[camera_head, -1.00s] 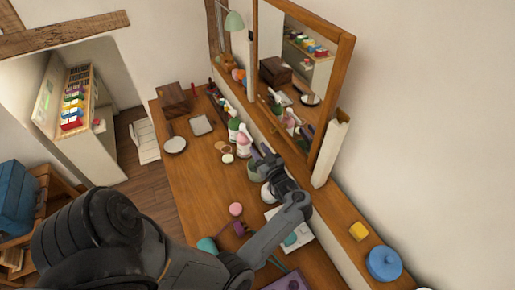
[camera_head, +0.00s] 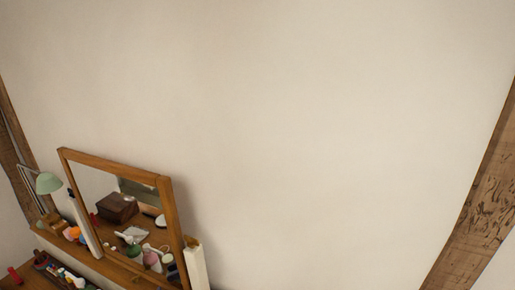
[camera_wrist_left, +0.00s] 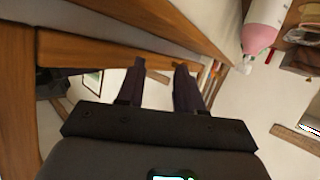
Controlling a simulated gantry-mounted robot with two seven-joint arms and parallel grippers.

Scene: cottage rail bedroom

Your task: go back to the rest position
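My left gripper (camera_wrist_left: 160,66) shows in the left wrist view with its two dark fingers apart. I see nothing between the fingers. A wooden edge or beam (camera_wrist_left: 110,50) lies behind the fingertips, and I cannot tell how far away it is. A pink and white bottle (camera_wrist_left: 264,25) is at the upper right of that view, apart from the fingers. Neither gripper shows in the head view. My right gripper is in no current view.
In the head view, a wood-framed mirror (camera_head: 166,215) stands at the lower left. A green lamp (camera_head: 48,183) and small items are left of it. The tabletop (camera_head: 22,272) is mostly out of frame. A bare wall fills the middle, with a timber post (camera_head: 482,205) at right.

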